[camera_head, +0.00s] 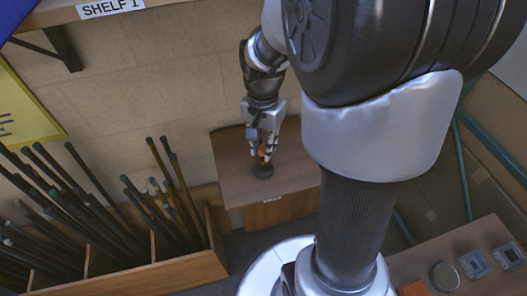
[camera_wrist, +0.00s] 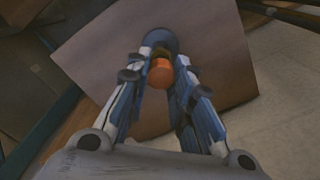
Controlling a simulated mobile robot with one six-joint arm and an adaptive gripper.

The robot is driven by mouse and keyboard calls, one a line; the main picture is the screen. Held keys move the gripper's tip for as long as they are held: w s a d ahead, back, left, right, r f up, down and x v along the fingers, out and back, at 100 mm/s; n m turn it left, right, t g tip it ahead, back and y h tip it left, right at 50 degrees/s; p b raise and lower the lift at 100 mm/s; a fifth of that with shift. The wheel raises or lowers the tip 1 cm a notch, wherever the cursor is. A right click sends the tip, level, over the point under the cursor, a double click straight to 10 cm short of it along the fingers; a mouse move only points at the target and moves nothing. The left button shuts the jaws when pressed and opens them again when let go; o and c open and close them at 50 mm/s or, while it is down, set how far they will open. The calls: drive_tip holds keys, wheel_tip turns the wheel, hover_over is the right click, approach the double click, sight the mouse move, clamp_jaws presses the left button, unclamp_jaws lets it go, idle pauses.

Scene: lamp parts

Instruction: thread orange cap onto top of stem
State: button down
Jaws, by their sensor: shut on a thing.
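My gripper (camera_head: 264,143) points down over the small brown table and is shut on the orange cap (camera_head: 261,153). In the wrist view the orange cap (camera_wrist: 160,76) sits between the two fingers of my gripper (camera_wrist: 166,62). I cannot tell whether the cap touches the stem.
The brown table (camera_head: 234,178) is otherwise bare where I see it. A wooden rack (camera_head: 205,263) with several dark rods stands at the left. A labelled shelf (camera_head: 45,16) is above. A second table (camera_head: 470,240) at lower right holds a round part (camera_head: 445,276) and square parts.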

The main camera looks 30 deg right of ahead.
drive_tip(key=m, duration=0.3)
drive_tip(key=shift+s+f+m+p, duration=0.15)
drive_tip(key=shift+m+p, duration=0.15)
drive_tip(key=shift+p, duration=0.05)
drive_tip(key=m, duration=0.3)
drive_tip(key=shift+m, duration=0.5)
drive_tip(key=m+p, duration=0.1)
drive_tip(key=m, duration=0.5)
drive_tip(key=shift+m+p, duration=0.3)
drive_tip(key=shift+m, duration=0.2)
drive_tip(key=c, duration=1.3)
unclamp_jaws()
